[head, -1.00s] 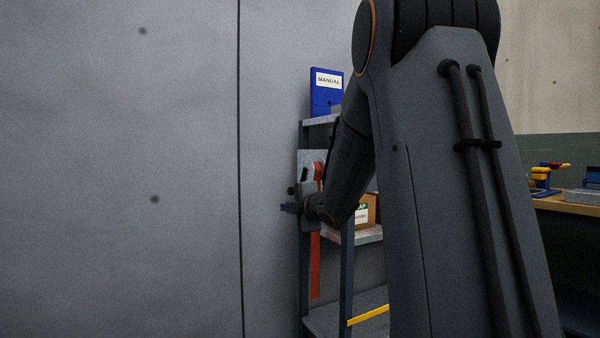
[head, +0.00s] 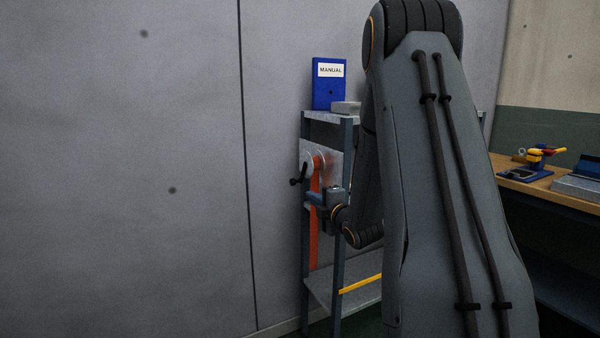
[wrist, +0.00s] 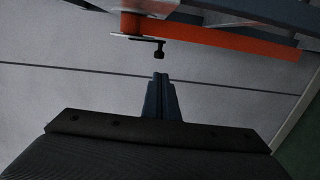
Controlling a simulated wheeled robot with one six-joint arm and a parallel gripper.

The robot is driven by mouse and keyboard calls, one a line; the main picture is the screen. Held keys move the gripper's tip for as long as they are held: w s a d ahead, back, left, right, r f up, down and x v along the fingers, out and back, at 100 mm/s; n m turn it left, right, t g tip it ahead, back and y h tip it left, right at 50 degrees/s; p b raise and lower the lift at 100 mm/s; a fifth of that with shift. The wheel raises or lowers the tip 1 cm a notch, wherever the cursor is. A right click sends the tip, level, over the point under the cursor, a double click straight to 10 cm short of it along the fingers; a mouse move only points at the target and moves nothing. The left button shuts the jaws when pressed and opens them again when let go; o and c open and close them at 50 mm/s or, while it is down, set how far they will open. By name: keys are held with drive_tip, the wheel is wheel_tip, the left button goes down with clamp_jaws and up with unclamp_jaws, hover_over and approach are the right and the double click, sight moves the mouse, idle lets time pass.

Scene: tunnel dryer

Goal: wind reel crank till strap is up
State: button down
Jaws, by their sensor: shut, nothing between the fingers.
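The strap reel (head: 309,161) sits on a grey metal plate (head: 334,166) at the side of a shelf rack. Its dark crank (head: 298,177) points down and left, ending in a small knob. An orange-red strap (head: 314,238) hangs from the reel to just above the lower shelf. My gripper (head: 311,196) is shut and empty, just right of and below the crank knob. In the wrist view, the crank knob (wrist: 159,51) is just beyond my shut fingertips (wrist: 161,76), with a gap between. The strap (wrist: 220,38) runs rightward there.
A blue binder marked MANUAL (head: 329,84) and a small grey block (head: 346,108) stand on the rack's top shelf (head: 318,116). The grey wall (head: 120,180) is close on the left. A workbench (head: 535,187) with tools is at right.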

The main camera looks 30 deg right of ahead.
sight(294, 183)
drive_tip(key=w+p, duration=0.1)
drive_tip(key=w, duration=0.7)
drive_tip(key=w+d+p, duration=0.1)
drive_tip(key=w, duration=0.4)
drive_tip(key=shift+w+d+f+p, duration=0.1)
drive_tip(key=shift+f+p, duration=0.1)
drive_tip(key=shift+p, duration=0.15)
drive_tip(key=shift+d+f+b, duration=0.15)
drive_tip(key=shift+b, duration=0.25)
